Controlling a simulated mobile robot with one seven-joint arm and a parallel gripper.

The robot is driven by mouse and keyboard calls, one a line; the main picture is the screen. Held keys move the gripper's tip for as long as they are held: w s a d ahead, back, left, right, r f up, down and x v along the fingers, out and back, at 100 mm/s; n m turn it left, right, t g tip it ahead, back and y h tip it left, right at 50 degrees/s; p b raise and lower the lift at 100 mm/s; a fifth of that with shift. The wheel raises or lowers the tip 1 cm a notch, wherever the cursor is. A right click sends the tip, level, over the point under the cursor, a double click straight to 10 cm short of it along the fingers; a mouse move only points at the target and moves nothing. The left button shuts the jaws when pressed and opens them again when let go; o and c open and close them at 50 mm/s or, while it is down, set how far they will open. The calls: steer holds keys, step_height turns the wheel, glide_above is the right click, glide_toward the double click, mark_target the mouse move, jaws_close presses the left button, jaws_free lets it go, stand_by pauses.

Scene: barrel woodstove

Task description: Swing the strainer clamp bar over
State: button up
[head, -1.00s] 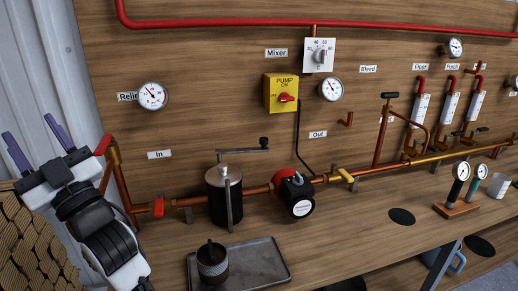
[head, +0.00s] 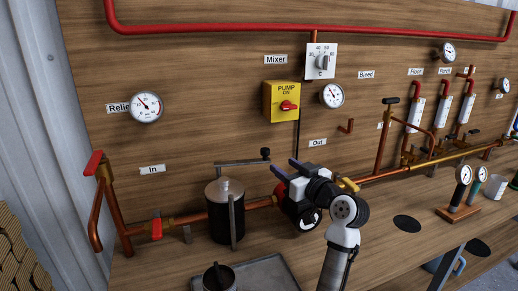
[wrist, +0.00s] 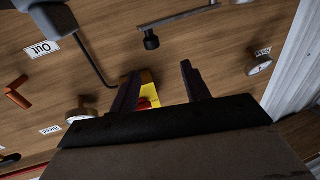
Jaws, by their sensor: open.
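The strainer clamp bar (head: 238,162) is a thin dark bar above the strainer (head: 222,212), a black canister with a silver lid. The bar reaches right to a black knob (head: 265,153) at its end. My gripper (head: 287,167) is open and empty, its purple fingers just right of and slightly below the knob, in front of the pump area. In the wrist view the clamp bar (wrist: 182,18) and its knob (wrist: 151,42) show beyond the fingertips of my gripper (wrist: 160,69), apart from them.
A yellow pump switch (head: 281,101) is on the board above. The red pump (head: 281,191) is partly hidden by my arm. A copper pipe (head: 186,218) runs into the strainer. A tray (head: 270,273) with a mesh basket (head: 219,279) lies on the bench below.

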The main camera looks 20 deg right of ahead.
mark_target(268, 152)
steer(key=shift+s+d+f, duration=0.15)
steer(key=shift+s+d, duration=0.1)
steer(key=shift+d, duration=0.55)
steer(key=p+x, duration=0.3)
steer(key=x, duration=0.9)
steer(key=shift+p, duration=0.3)
steer(key=shift+w+a+f, duration=0.1)
steer(key=shift+w+f, duration=0.1)
steer(key=shift+w, duration=0.45)
steer(key=shift+c, duration=0.4)
jaws_close()
